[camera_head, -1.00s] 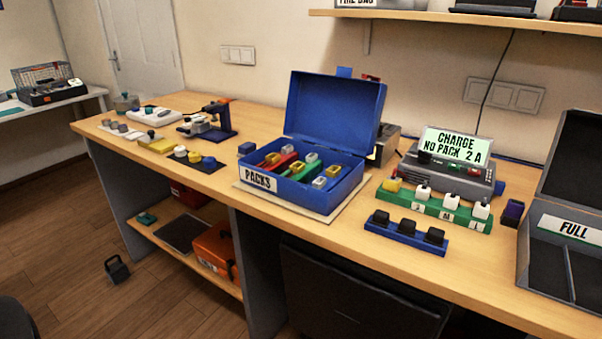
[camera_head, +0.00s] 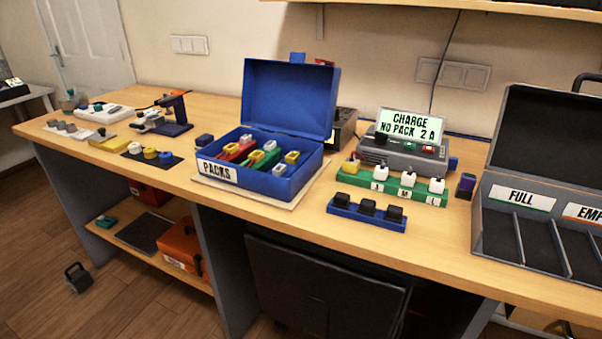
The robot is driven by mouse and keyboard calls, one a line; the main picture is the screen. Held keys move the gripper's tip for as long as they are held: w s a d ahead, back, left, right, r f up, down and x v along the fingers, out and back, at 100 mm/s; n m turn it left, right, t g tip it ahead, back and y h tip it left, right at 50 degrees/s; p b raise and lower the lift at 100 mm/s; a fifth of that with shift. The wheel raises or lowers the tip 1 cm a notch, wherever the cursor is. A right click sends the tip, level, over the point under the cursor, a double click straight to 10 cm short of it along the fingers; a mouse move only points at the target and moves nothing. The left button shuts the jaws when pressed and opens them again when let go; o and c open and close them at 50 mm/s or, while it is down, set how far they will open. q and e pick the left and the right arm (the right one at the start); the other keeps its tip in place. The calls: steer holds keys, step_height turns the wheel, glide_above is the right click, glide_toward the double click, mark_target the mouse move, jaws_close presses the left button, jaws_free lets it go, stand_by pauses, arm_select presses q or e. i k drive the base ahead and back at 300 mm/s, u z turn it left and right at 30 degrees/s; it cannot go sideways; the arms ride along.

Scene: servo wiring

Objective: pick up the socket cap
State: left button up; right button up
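Neither of my grippers is in view. No piece is labelled as the socket cap, and I cannot tell for certain which one it is. A small black cap-like piece (camera_head: 381,138) sits on the left of the grey charger (camera_head: 405,154), below its screen reading "CHARGE NO PACK 2 A".
An open blue box (camera_head: 271,182) labelled PACKS holds several coloured packs. A grey open case (camera_head: 487,237) with a FULL label stands at right. Small parts and a tool (camera_head: 170,116) are at left. The table's front edge is clear.

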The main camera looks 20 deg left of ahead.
mark_target(341, 201)
steer(key=u, duration=0.55)
steer(key=k, duration=1.3)
steer(key=u, duration=1.05)
steer(key=i, duration=1.05)
steer(key=z, duration=0.4)
steer(key=i, duration=0.85)
steer(key=z, duration=0.75)
